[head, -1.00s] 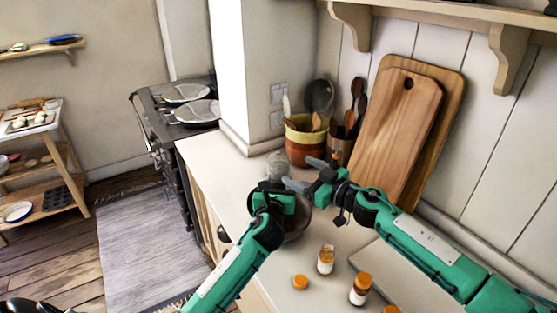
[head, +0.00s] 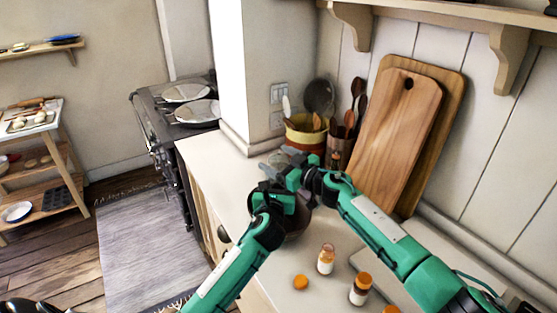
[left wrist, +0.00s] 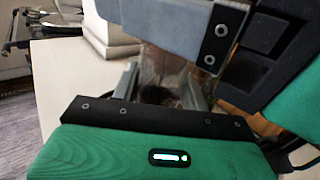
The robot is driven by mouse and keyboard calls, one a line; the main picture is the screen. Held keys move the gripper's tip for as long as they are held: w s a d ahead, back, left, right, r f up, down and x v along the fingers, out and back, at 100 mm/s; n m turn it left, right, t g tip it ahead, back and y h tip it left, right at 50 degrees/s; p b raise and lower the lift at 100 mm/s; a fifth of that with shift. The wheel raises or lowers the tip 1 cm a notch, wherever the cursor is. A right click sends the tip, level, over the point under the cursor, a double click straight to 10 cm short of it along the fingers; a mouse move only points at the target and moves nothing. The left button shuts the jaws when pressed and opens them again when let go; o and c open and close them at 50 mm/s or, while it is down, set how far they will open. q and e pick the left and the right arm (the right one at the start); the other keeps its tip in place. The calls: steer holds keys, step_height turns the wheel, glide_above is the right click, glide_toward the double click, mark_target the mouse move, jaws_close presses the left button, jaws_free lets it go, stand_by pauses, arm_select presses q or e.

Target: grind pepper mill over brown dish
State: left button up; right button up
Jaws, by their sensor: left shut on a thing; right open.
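The pepper mill (left wrist: 162,68) shows as a clear, brownish body between my left gripper's fingers in the left wrist view. My left gripper (head: 270,187) is shut on it above the counter. My right gripper (head: 283,163) is open, right at the top of the mill; its grey and black parts cross the top of the left wrist view. In the head view it hides most of the mill, and I cannot tell whether it touches it. The brown dish (head: 299,222) stands on the counter below the grippers, partly hidden by both arms.
A utensil crock (head: 304,138) and wooden cutting boards (head: 398,125) are behind. The counter (head: 215,160) is clear at the left.

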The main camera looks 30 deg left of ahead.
steer(key=c, duration=1)
steer(key=shift+r+t, duration=0.1)
steer(key=shift+t, duration=0.2)
steer(key=shift+m+t+h, duration=0.8)
steer(key=shift+m+t, duration=0.5)
steer(key=shift+t, duration=0.3)
steer(key=shift+h, duration=0.3)
steer(key=o, duration=1)
